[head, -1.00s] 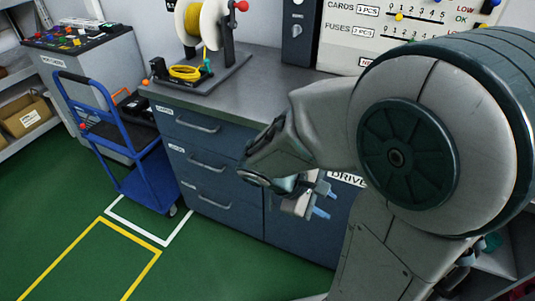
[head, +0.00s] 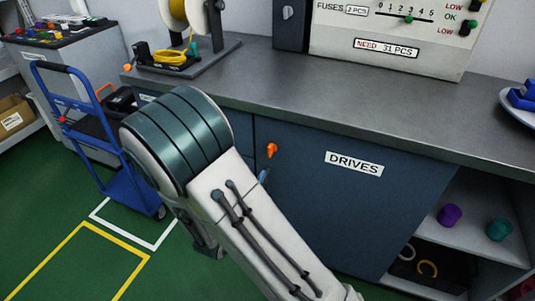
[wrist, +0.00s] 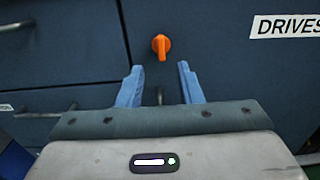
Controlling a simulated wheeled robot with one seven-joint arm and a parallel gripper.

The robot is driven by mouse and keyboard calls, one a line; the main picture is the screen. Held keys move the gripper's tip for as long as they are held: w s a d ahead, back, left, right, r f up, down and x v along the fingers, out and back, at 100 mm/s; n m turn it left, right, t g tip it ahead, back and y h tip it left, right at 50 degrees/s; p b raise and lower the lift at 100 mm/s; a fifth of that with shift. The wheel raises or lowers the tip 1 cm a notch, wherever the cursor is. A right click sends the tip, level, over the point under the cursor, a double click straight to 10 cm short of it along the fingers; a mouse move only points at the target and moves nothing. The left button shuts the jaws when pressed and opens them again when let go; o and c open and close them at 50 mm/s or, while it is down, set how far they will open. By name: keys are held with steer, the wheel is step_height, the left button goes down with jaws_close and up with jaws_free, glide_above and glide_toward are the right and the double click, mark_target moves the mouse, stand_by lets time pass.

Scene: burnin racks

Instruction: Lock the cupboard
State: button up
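The cupboard is the dark blue unit with a door (head: 345,225) labelled DRIVES (head: 354,163). The door looks shut, flush with its front. An orange turn knob (head: 271,150) sits near the door's upper left corner. In the wrist view the orange knob (wrist: 161,46) has its grip roughly upright. My gripper (wrist: 160,68) is open and empty, with its two blue fingers spread just below the knob in that view. I cannot tell its distance from the door. In the head view my arm hides most of the gripper; a blue fingertip shows below the knob.
The grey worktop (head: 390,118) overhangs the door. Drawers with bar handles lie left of it. An open shelf (head: 475,235) with purple and teal pieces is at right. A blue trolley (head: 130,185) stands at left on green floor.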

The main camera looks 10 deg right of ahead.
mark_target(269, 151)
steer(key=x, duration=1)
steer(key=shift+w+d+b, duration=0.25)
steer(key=shift+w+b, duration=0.05)
steer(key=shift+b, duration=0.1)
jaws_close()
